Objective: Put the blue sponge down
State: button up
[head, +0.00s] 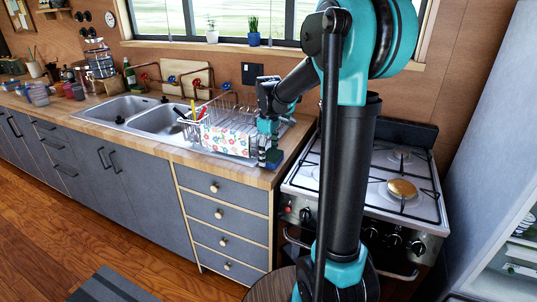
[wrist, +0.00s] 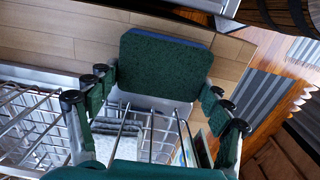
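The blue sponge (head: 270,158) shows in the head view just below my gripper (head: 268,132), over the front right corner of the wooden counter by the dish rack. In the wrist view the sponge (wrist: 165,64) shows a dark green face with a thin blue edge along its top. It sits between the fingertips of my gripper (wrist: 161,85), which are spread to about its width. The fingers appear to be against its left and right sides. Whether its lower edge touches the counter is hard to tell.
A wire dish rack (head: 232,118) with a flowered cloth (head: 226,140) stands left of my gripper. A double sink (head: 140,112) lies farther left. A gas stove (head: 400,185) is to the right. Bare counter (wrist: 60,38) shows beyond the rack in the wrist view.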

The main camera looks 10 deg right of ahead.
aim_at(269, 154)
jog(key=shift+o, duration=1.4)
notch_tip(269, 154, up, 12)
jog(key=shift+r, duration=0.15)
